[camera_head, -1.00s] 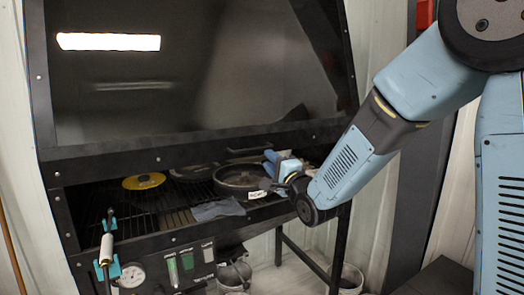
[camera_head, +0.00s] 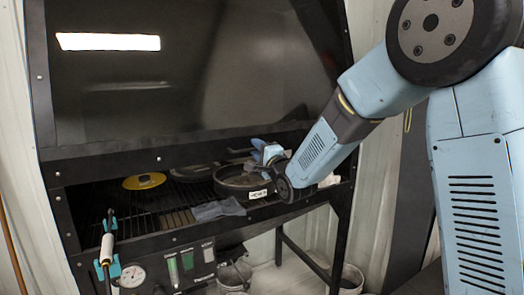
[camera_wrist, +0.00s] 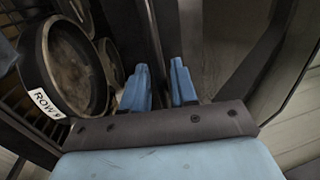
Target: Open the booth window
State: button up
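The booth window (camera_head: 180,85) is a large dark, sloping pane in a black frame above the bench, in the head view. Its lower black bar (camera_head: 120,164) runs above an open gap over the grille. My gripper (camera_head: 262,150) is at this gap, just below the bar at its right part. In the wrist view the two blue fingers of my gripper (camera_wrist: 160,80) stand apart, with a dark frame-like strip beyond and between them. I cannot tell whether they touch it. Nothing is visibly held.
A round black pan labelled ROW (camera_head: 240,183) sits close below my gripper; it also shows in the wrist view (camera_wrist: 72,70). A yellow disc (camera_head: 144,181), a grey cloth (camera_head: 218,209) and a white-handled tool (camera_head: 107,248) are further left. Buckets (camera_head: 350,280) stand under the bench.

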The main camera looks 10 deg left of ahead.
grip_shut()
jog(key=shift+f, duration=0.1)
